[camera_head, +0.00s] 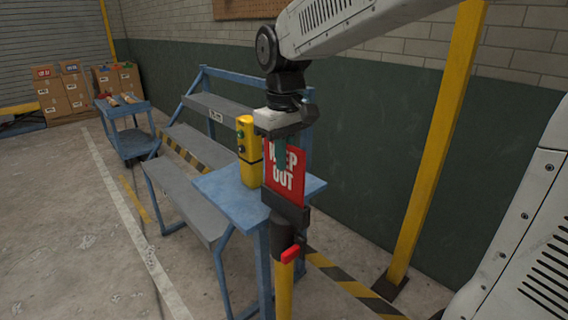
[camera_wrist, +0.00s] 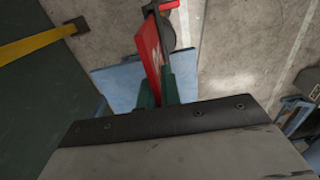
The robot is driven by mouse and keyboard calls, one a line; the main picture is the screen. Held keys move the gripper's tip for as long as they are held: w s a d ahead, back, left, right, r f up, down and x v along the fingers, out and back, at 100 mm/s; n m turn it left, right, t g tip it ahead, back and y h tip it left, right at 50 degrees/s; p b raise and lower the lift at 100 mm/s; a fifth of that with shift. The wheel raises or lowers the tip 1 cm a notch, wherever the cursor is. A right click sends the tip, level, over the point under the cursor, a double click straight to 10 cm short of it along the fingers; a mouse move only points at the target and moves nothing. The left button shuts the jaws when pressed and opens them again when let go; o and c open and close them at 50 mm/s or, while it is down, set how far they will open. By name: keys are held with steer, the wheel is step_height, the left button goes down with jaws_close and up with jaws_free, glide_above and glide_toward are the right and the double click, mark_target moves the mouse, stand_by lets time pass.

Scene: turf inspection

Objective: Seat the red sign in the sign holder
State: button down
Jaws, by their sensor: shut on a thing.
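The red sign (camera_head: 289,180) with white "KEEP OUT" lettering hangs upright below my gripper (camera_head: 281,155). My gripper is shut on its upper part, and a finger covers some of the letters. In the wrist view the red sign (camera_wrist: 148,50) shows nearly edge-on between the green fingers (camera_wrist: 157,92). The black sign holder (camera_head: 291,212) tops a yellow post, with a red handle (camera_head: 291,254) on its side. The sign's lower edge meets the holder's top in the head view; I cannot tell whether it is inside the slot. The wrist view shows the holder (camera_wrist: 148,9) only partly, at the sign's far end.
A blue stand (camera_head: 235,205) with a small top and grey benches is close behind the sign. A yellow button box (camera_head: 249,150) stands on its top. A yellow pillar (camera_head: 435,150) rises to the right. A blue cart (camera_head: 130,142) and cardboard boxes are farther left.

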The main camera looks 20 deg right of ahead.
steer(key=shift+f, duration=0.8)
steer(key=c, duration=1.6)
jaws_free()
steer(key=shift+f, duration=0.15)
step_height(320, 180, up, 12)
steer(key=shift+r, duration=0.15)
steer(key=s+d+f+m, duration=0.1)
steer(key=s+f, duration=0.6)
steer(key=s, duration=0.4)
steer(key=s+d+f+m+t, duration=0.1)
steer(key=s+d+f+m, duration=0.1)
steer(key=s+f, duration=0.5)
steer(key=s, duration=0.4)
steer(key=shift+d+m, duration=0.15)
steer(key=shift+m, duration=0.15)
